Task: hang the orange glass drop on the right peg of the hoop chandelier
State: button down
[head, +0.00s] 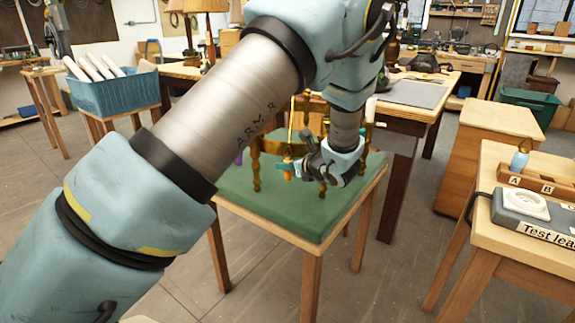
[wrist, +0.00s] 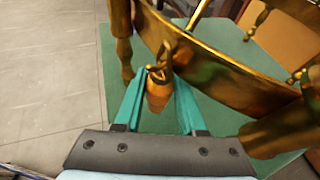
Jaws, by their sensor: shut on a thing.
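The orange glass drop (wrist: 157,97) is between the teal fingers of my gripper (wrist: 158,86), which is shut on it. The drop hangs upright, with a small dark ring at its top. In the wrist view this ring is right at a small brass peg (wrist: 166,52) on the hoop chandelier's band (wrist: 215,70). I cannot tell whether the ring is over the peg or only in front of it. In the head view, the brass hoop chandelier (head: 268,147) stands on the green-topped table, partly hidden by my arm. My gripper (head: 285,166) is at its near side.
The green mat (head: 290,215) covers the small table beneath. Turned brass posts (wrist: 123,45) stand close to my gripper on both sides. A purple thing (head: 239,158) shows at the chandelier's left. A test-lead box (head: 530,215) sits on the right table.

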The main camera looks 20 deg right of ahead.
jog(key=shift+f, duration=0.2)
jog(key=shift+f+b, duration=0.5)
jog(key=shift+b, duration=0.1)
jog(key=shift+c, duration=2.1)
grip_release()
jog(key=b+v, duration=0.1)
jog(key=v, duration=0.9)
jog(key=shift+s, duration=0.35)
jog(key=shift+d, duration=0.1)
